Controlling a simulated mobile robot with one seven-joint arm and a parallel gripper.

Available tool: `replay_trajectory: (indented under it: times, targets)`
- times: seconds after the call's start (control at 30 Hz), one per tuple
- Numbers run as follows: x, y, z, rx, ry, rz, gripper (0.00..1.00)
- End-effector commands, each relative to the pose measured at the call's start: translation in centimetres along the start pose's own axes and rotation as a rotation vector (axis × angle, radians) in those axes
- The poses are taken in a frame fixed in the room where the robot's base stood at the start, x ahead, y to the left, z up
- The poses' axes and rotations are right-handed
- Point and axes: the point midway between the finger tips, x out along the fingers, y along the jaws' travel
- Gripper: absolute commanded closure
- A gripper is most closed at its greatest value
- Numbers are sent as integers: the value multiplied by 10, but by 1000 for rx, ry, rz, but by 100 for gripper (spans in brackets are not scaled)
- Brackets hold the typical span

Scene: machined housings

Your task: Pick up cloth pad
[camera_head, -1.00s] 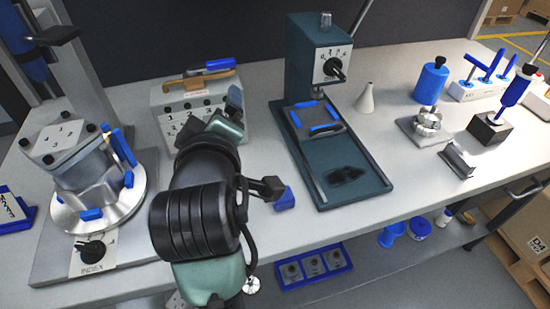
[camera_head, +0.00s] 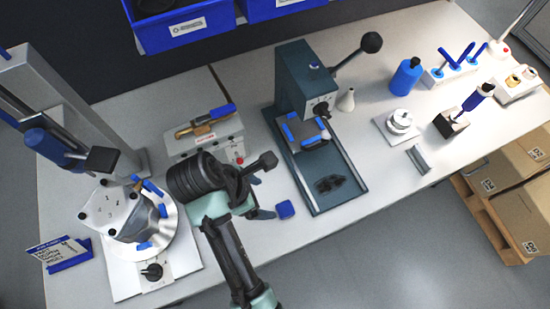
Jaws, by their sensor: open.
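A small blue pad-like piece (camera_head: 286,209) lies on the bench near its front edge, just right of my arm. It looks like the cloth pad, but its material is too small to tell. My gripper (camera_head: 261,197) is partly hidden behind my own wrist, just left of the blue piece. Its jaws are open, and it appears apart from the piece. Its height above the bench is hard to judge.
A teal press (camera_head: 304,80) stands right of the blue piece, with a dark crumpled item (camera_head: 330,184) on its bed. A grey box (camera_head: 205,140) is behind my arm. A round fixture (camera_head: 130,215) stands left. Bare bench lies in front of the press.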

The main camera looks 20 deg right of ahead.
Motion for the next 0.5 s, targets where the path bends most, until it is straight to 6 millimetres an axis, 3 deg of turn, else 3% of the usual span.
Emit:
replay_trajectory:
  times: [0.17, 0.5]
  targets:
    - [12, -7, 0, -19, -3, -26, 12]
    - [70, -7, 0, -16, -2, -21, 12]
